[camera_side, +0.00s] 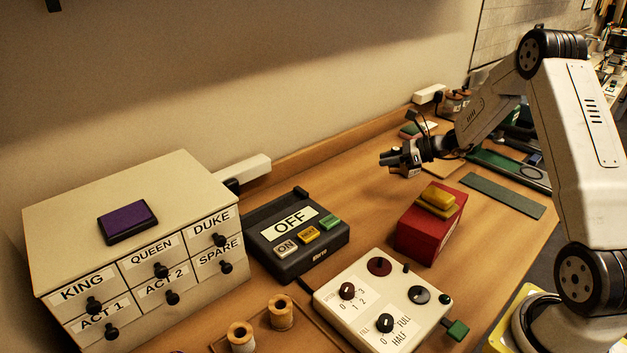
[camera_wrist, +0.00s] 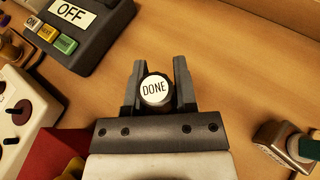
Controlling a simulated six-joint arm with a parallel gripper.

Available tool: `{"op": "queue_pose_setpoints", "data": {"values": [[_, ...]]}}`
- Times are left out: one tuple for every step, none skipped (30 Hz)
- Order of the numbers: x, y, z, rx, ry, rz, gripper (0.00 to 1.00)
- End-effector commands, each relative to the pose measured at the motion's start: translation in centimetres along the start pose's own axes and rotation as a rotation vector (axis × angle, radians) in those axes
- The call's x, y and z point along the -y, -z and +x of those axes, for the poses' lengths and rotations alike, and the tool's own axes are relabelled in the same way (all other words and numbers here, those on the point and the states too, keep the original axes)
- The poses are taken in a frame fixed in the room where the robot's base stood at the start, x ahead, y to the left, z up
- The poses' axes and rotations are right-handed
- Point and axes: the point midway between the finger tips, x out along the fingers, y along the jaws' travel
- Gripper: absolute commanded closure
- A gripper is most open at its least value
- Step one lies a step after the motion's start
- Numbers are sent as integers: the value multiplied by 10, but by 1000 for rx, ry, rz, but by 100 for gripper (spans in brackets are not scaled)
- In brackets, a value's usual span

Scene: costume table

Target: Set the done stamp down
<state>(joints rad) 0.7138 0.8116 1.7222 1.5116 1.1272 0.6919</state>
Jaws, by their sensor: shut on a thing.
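My gripper (camera_side: 390,158) is above the table, behind the red box in the side view. It is shut on the done stamp, whose round white top reads DONE (camera_wrist: 154,90) in the wrist view. The stamp sits between the two dark fingers of my gripper (camera_wrist: 160,75), with its label facing the wrist camera. The stamp's lower end is hidden, and in the side view the stamp is too small to make out clearly. I cannot tell whether it touches the wooden table (camera_wrist: 240,75).
A red box with a yellow button (camera_side: 436,198) stands in front of my gripper. Left are the OFF box (camera_side: 297,262), white knob panel (camera_side: 372,325) and drawer cabinet (camera_side: 60,215) with a purple pad (camera_side: 128,221) on top.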

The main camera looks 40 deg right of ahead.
Motion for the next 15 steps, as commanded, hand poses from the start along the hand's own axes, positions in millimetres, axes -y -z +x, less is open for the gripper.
{"op": "queue_pose_setpoints", "data": {"values": [[5, 2, 5, 0, -1, 0, 100], [8, 2, 7, 0, -1, 0, 100], [12, 3, 11, 0, -1, -1, 100], [15, 4, 13, 0, -1, 0, 100], [18, 4, 15, 0, -1, 0, 100], [22, 5, 18, 0, -1, 1, 100], [25, 5, 21, 1, -1, -1, 100], [28, 6, 23, 0, -1, -1, 100], [31, 7, 26, 0, -1, 0, 100], [34, 7, 28, 1, -1, 0, 100], [36, 8, 31, 1, -1, 0, 100], [40, 11, 34, 0, -1, 0, 100], [41, 14, 37, 0, -2, 1, 100], [44, 16, 39, 0, -2, 1, 100], [46, 19, 42, 0, -1, 1, 100]]}}
